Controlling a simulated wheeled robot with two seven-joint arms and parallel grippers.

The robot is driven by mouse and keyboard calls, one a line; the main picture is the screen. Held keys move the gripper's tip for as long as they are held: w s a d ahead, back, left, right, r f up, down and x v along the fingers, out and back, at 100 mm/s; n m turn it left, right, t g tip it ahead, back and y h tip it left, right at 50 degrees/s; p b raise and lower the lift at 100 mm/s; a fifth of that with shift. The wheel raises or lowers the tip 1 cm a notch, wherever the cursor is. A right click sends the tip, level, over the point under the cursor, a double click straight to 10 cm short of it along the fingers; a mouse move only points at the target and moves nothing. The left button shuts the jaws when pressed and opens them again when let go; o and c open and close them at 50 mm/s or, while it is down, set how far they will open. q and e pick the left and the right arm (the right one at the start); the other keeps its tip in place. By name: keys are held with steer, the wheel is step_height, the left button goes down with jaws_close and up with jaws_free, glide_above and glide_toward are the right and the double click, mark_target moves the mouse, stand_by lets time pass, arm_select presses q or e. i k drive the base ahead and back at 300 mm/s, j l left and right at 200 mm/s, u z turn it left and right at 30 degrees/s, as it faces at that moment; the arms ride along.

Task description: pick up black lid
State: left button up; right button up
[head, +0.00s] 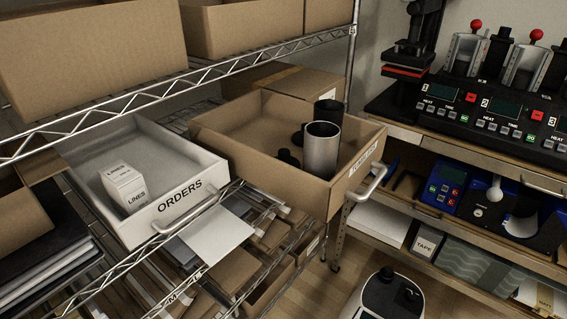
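Small black pieces (287,158) lie on the floor of an open cardboard bin (245,148); they look like black lids, but they are too small and dark to tell apart. A silver tumbler (320,152) stands upright in the bin, to the right of the black pieces. A black tumbler (328,110) stands just behind it and is partly hidden by it. Neither my left nor my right gripper shows in the head view.
A white tray marked ORDERS (150,150) with a small LINES box (126,187) sits left of the bin. Wire shelving (200,75) with cardboard boxes runs above. Mug presses (475,105) stand on the bench at right. Some floor shows below the bin.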

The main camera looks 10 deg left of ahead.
mark_target(285, 154)
steer(key=k+z, duration=0.4)
steer(key=k+l+z, duration=0.2)
steer(key=z, duration=0.25)
